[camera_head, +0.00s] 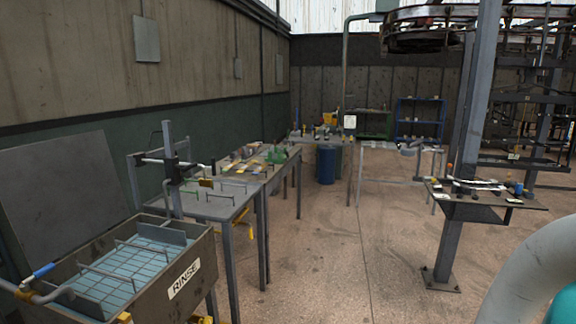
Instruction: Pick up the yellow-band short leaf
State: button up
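I cannot make out a yellow-banded short leaf for certain. Several small parts, some with yellow, lie on the far part of the long grey workbench (222,205) at the left, too small to tell apart. Pale flat strips (478,184) lie on a dark shelf (480,211) fixed to a post at the right; whether one has a yellow band is unclear. My gripper is not in view. A pale curved part at the lower right looks like my own arm.
A rinse tank (207,258) with a wire rack stands at the front left. A blue barrel (326,165) stands at the back, near a light table (385,146). A grey post (462,140) rises at the right. The floor (335,255) in the middle is clear.

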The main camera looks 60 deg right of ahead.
aim_at(240, 170)
jog(key=z, duration=1.35)
